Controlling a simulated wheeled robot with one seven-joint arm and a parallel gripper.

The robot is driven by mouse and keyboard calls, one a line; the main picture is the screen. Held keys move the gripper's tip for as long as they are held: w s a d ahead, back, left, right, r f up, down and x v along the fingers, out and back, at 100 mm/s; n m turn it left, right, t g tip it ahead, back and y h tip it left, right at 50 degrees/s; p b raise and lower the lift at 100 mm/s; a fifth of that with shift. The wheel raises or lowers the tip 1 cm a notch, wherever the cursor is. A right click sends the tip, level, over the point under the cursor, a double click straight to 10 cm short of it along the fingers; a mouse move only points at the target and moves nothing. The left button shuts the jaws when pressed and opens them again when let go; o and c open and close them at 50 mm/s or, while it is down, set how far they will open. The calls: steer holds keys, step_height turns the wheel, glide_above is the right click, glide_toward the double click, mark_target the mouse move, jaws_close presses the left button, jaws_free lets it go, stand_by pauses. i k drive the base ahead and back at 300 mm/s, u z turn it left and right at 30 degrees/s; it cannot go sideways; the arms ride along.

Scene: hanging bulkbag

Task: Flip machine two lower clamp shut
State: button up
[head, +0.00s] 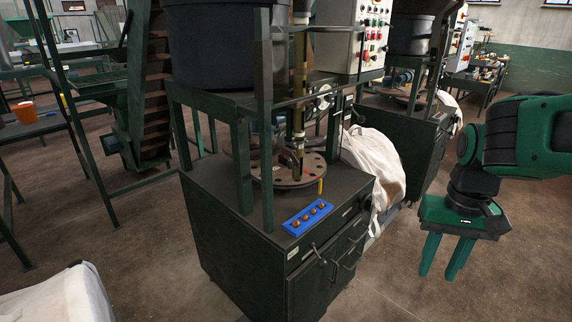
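My gripper (438,275) hangs at the right with its two green fingers pointing down. The fingers are apart with nothing between them. It is to the right of the nearer dark machine (232,232) and clear of it. The farther machine (415,135) stands behind, partly hidden by a white bag. I cannot tell which is machine two. On the nearer machine, a round plate (285,178) with a small yellow-tipped lever (320,186) sits under a vertical pipe (299,90). A black-knobbed lever (318,253) shows on its front. I cannot tell which part is the lower clamp.
A blue block with several round knobs (308,217) lies on the nearer machine's top. A white bag (374,172) bulges beside it. Another white bag (58,296) lies at the lower left. Control box (345,35) is above. Floor between my gripper and the machine is open.

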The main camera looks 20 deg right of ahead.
mark_target(291, 164)
steer(key=z, duration=0.1)
steer(key=i, duration=1)
steer(key=u, duration=0.15)
steer(key=k, duration=1.8)
steer(key=z, duration=0.7)
steer(key=i, duration=0.95)
